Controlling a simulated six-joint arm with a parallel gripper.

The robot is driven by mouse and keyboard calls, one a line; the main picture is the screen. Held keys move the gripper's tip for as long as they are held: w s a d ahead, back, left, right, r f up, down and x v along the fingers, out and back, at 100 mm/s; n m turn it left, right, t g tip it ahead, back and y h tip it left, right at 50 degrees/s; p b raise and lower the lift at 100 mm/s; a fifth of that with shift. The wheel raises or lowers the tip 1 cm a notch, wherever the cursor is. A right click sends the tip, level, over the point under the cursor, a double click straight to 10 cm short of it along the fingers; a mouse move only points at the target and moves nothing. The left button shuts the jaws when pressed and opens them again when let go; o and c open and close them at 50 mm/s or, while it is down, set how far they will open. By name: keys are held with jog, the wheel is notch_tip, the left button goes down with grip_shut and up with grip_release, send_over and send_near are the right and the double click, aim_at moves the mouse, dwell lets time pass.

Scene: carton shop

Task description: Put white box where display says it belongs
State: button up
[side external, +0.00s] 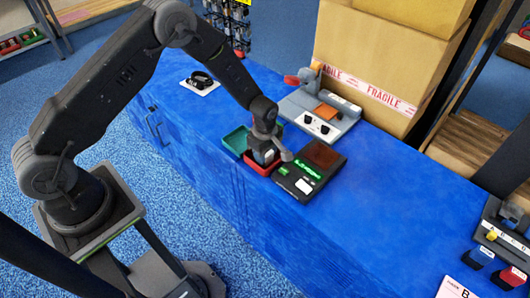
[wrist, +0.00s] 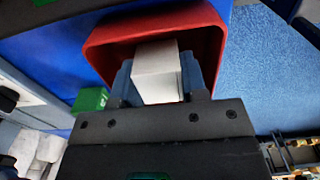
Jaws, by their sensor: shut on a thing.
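My gripper (side external: 266,156) is low over the red tray (side external: 262,170) on the blue bench. In the wrist view, its blue-grey fingers (wrist: 158,82) are shut on the white box (wrist: 157,72), one on each side. The red tray (wrist: 105,40) frames the box there; I cannot tell whether the box touches its floor. In the side view the gripper mostly hides the box. A green tray (side external: 235,141) adjoins the red one at the back left. The black display unit (side external: 312,168) is right of the trays, with lit green characters too small to read.
A grey fixture (side external: 322,112) with an orange part stands behind the display unit. Large cardboard cartons (side external: 385,65) stand at the back. A black item on a white card (side external: 201,82) lies back left. The bench front (side external: 250,220) is clear.

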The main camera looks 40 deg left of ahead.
jog(key=shift+f, duration=0.1)
jog(key=o, duration=1)
notch_tip(320, 180, up, 22)
jog(key=s+f+m+t, duration=0.1)
jog(key=s+m, duration=0.2)
jog(key=s+a+r+m+t, duration=0.1)
jog(key=s+r+m+t, duration=0.1)
jog(key=s+r+m, duration=0.5)
jog(key=s+a+r+m+t, duration=0.1)
jog(key=s+r+m+t, duration=0.1)
jog(key=s+r+m, duration=0.6)
jog(key=s, duration=0.7)
jog(key=shift+s+a+r+t, duration=0.25)
jog(key=shift+t, duration=0.05)
